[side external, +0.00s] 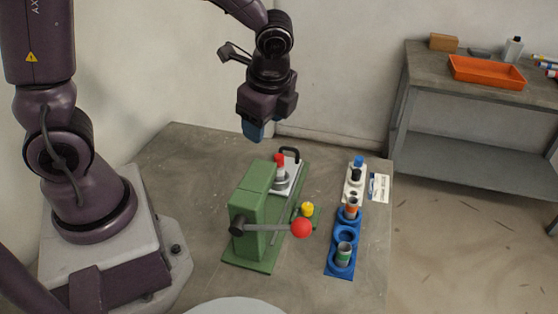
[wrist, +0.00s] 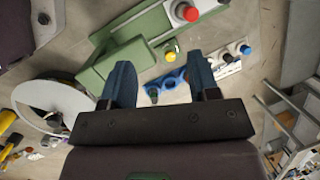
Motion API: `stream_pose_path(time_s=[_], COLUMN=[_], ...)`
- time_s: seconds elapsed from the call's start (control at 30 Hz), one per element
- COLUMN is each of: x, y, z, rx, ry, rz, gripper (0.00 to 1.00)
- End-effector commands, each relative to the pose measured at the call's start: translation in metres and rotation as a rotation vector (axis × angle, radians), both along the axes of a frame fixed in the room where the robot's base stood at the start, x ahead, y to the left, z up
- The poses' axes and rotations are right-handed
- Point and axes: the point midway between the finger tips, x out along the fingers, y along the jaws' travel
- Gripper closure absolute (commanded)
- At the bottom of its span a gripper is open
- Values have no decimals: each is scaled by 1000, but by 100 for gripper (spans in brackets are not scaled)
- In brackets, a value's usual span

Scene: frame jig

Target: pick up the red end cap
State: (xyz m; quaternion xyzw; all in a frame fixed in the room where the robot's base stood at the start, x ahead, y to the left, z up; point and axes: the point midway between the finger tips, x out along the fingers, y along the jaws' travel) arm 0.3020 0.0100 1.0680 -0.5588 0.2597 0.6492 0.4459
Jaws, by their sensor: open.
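The red end cap (side external: 280,159) appears as a small red piece on top of a pale cylinder, on the white plate behind the green press. It also shows in the wrist view as a red round top (wrist: 191,13) near the upper edge. My gripper (side external: 253,131) hangs above and behind the press, to the upper left of the cap and clear of it. In the wrist view my gripper's two blue fingers (wrist: 162,76) are spread apart with nothing held between them. The cap lies beyond the fingertips there.
The green press (side external: 258,205) has a lever ending in a red ball (side external: 302,228). A yellow knob (side external: 307,209) stands beside it. A blue rack (side external: 335,268) with cylinders and a white holder (side external: 347,188) with blue and black tops are at right. Table left of the press is bare.

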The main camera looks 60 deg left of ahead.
Motion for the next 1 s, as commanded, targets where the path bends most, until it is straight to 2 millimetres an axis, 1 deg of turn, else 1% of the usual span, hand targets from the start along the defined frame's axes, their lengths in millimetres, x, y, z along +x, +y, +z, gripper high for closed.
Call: stream_pose_path(time_s=[0.03, 0.1, 0.2, 0.33, 0.47, 0.57, 0.7, 0.8, 1.0], x=[10, 23, 37, 44, 45, 45, 48, 50, 52], y=[-1, -1, -1, 2, 4, 10, 20, 26, 31], z=[-14, -23, -23, -17, -24, -39, -64, -78, -91], rx=[25, 56, 94, 129, 131, 129, 129, 129, 129], ry=[57, 108, 139, 164, 184, 189, 188, 185, 183], rz=[-143, -332, -536, -691, -743, -746, -744, -741, -741], gripper=[45, 45, 45, 45, 45, 45, 45, 45, 45])
